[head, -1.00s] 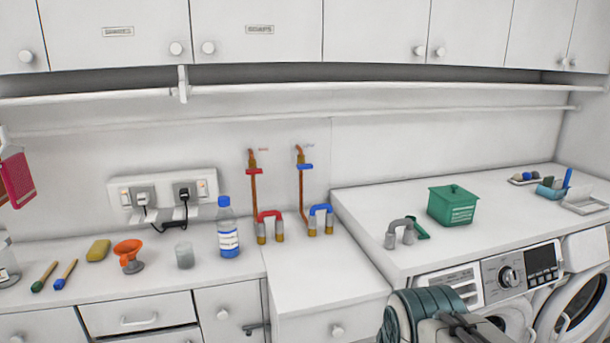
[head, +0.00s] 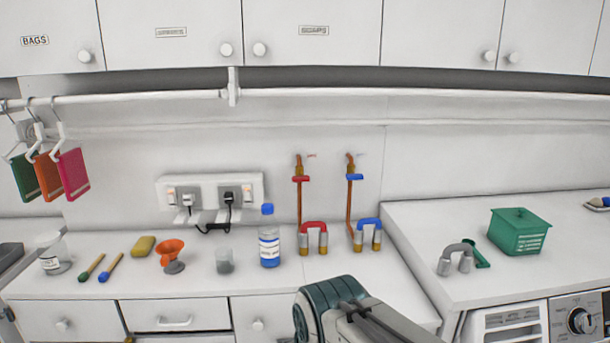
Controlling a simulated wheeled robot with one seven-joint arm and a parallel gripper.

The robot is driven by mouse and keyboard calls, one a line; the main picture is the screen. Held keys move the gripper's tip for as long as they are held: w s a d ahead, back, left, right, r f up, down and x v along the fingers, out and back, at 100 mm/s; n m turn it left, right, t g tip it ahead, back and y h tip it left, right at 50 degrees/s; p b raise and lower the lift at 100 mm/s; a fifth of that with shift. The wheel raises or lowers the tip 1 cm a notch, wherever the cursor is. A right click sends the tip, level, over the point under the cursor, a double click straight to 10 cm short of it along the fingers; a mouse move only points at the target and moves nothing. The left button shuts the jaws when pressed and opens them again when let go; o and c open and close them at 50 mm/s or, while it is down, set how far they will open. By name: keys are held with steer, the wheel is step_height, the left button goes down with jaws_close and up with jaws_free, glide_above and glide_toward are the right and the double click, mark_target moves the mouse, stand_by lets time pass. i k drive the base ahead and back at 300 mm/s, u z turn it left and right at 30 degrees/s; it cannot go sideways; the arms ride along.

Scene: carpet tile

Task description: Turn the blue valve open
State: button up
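The blue valve has a flat blue handle (head: 355,177) set crosswise on a thin copper pipe (head: 350,205) against the back wall. It is the right one of two such valves. Below it a blue U-shaped piece (head: 368,225) with brass ends stands on the counter. Part of my arm shows at the bottom centre, in front of the counter and well below the valve. My gripper's fingers do not show. Nothing is seen touching the valve.
A red valve (head: 301,179) with a red U-shaped piece (head: 314,227) is just left. A blue-capped bottle (head: 269,240) stands beside it. A green box (head: 518,232) and a grey U-shaped piece (head: 456,257) sit on the right worktop. A rail (head: 330,94) runs above.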

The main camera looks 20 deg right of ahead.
mark_target(348, 177)
steer(key=i, duration=0.9)
steer(key=z, duration=0.6)
